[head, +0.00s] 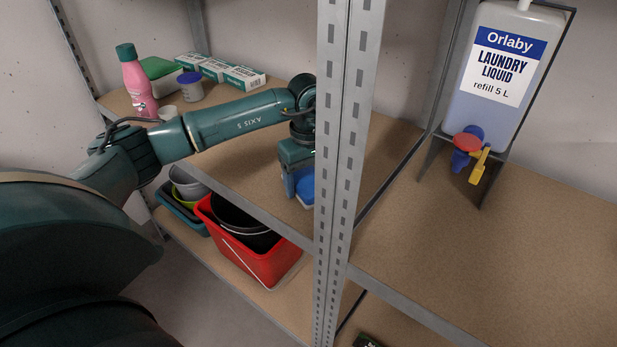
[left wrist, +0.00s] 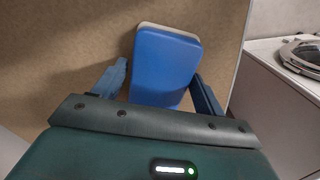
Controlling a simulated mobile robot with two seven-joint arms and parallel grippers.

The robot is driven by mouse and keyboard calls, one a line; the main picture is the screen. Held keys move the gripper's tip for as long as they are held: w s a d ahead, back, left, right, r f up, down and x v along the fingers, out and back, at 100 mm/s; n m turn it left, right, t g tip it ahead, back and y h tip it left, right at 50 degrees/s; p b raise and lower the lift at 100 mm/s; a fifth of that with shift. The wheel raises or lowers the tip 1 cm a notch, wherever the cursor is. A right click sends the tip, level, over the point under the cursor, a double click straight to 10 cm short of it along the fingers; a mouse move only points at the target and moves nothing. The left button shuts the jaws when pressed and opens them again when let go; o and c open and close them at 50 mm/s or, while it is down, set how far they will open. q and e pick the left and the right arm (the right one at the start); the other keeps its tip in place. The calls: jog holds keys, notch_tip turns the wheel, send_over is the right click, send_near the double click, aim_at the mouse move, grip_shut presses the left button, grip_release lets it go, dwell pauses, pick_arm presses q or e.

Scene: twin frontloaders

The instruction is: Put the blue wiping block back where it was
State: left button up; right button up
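The blue wiping block (head: 306,188) is at the shelf board just left of the front post, partly hidden by my left gripper and the post. In the left wrist view the block (left wrist: 165,66) has a pale edge at its far end and lies slightly askew between the fingers. My left gripper (head: 297,190) points down over it. Its fingers stand apart on both sides of the block (left wrist: 162,85); a narrow gap shows at the left finger, and the right finger is very close or touching. My right gripper is not in view.
A metal post (head: 340,150) stands right beside my left gripper. A pink bottle (head: 136,82), blue-lidded tub (head: 190,86) and several boxes (head: 244,78) stand at the back left. A red bucket (head: 262,262) is below. A laundry liquid canister (head: 500,75) stands on the right shelf, otherwise largely clear.

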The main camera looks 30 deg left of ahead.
aim_at(309, 179)
pick_arm(q)
jog(key=shift+o, duration=1.1)
notch_tip(309, 179, up, 12)
jog(key=shift+r+p, duration=0.2)
jog(key=shift+p, duration=0.15)
